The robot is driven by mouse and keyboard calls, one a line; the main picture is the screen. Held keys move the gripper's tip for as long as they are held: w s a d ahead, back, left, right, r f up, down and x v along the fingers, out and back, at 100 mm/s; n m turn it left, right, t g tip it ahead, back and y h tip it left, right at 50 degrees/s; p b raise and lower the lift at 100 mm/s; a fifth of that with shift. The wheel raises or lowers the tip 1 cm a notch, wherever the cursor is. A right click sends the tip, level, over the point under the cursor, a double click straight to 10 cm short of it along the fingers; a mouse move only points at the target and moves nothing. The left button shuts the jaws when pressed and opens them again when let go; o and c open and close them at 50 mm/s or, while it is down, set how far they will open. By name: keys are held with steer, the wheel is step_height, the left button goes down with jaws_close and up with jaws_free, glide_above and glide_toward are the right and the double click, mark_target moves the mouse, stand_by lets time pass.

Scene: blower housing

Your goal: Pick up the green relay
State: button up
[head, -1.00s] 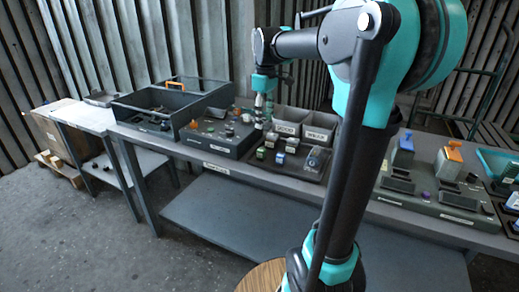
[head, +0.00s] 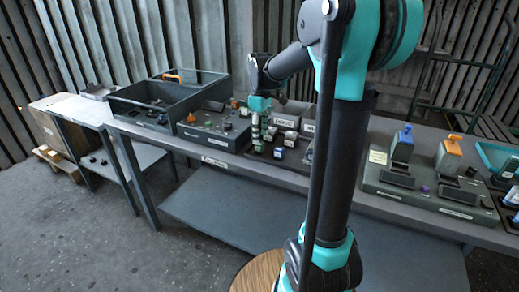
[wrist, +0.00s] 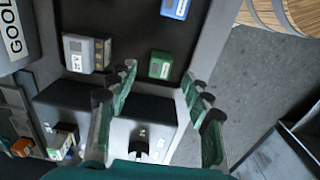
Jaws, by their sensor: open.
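The green relay (wrist: 160,65) lies on the dark tray (wrist: 128,14) in the wrist view. It is a small green block with a pale label on its face. My gripper (wrist: 159,73) is open and empty, with the relay showing between and just beyond its two green-padded fingertips. A gap shows on either side of the relay, and I see no contact. In the head view my gripper (head: 256,130) points down over the left part of the tray; the green relay is hard to make out there.
A grey relay (wrist: 84,53) sits left of the green one, and a blue relay (wrist: 175,8) beyond it. A bin labelled GOOD (wrist: 14,35) is at the left. A control panel (head: 212,128) stands left of the tray. An open-topped box (head: 150,108) is farther left.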

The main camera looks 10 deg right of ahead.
mark_target(260, 148)
steer(key=shift+a+f, duration=0.1)
steer(key=shift+f, duration=2.5)
steer(key=c, duration=1)
